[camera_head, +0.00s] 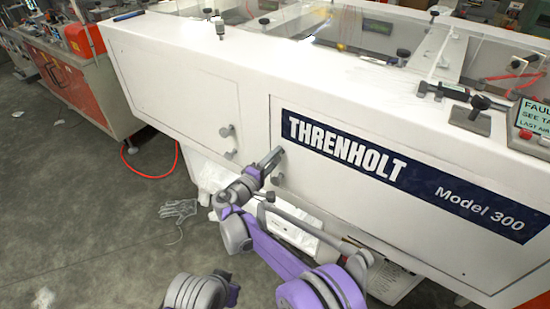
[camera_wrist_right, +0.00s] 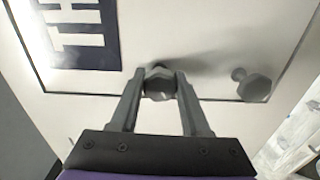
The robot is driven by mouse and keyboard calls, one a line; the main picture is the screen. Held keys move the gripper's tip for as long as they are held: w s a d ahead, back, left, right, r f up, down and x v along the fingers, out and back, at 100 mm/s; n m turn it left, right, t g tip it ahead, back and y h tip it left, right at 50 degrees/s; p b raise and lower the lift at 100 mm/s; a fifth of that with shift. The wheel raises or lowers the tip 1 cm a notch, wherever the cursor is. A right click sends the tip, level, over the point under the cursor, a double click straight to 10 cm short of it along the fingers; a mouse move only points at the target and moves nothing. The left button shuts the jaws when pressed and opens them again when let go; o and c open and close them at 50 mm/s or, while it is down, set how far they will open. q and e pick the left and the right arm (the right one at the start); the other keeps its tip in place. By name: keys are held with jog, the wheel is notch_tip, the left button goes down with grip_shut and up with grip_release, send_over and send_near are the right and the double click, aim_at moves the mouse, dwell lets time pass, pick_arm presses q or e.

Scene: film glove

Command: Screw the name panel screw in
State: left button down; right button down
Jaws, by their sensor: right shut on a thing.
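My right gripper (camera_head: 269,158) is at the white machine front, just left of the dark blue THRENHOLT name panel (camera_head: 345,152). In the right wrist view its two fingers are closed around a grey hexagonal screw head (camera_wrist_right: 158,84), taken as the name panel screw, set against the white panel. The screw's shank, and whether the head sits flush, cannot be seen. A second grey hex screw (camera_wrist_right: 253,86) stands out from the panel nearby; it shows in the head view (camera_head: 277,179) just below the gripper. My left gripper is not visible; only purple-grey arm parts show at the bottom.
Two more grey knobs (camera_head: 228,131) are on the panel to the left. A grey glove (camera_head: 179,208) lies on the floor below. An orange cable (camera_head: 150,176) curves on the floor. Papers (camera_head: 393,283) lie under the machine. The left floor is mostly clear.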

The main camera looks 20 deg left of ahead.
jog(key=m, duration=0.6)
jog(key=m+p, duration=0.1)
jog(key=m, duration=0.5)
jog(key=shift+m, duration=0.4)
jog(key=m, duration=0.6)
jog(key=shift+p, duration=0.3)
jog(key=m, duration=0.6)
jog(key=shift+p, duration=0.35)
jog(key=shift+m, duration=0.3)
jog(key=shift+c, duration=1.9)
grip_release()
jog(key=shift+s, duration=0.1)
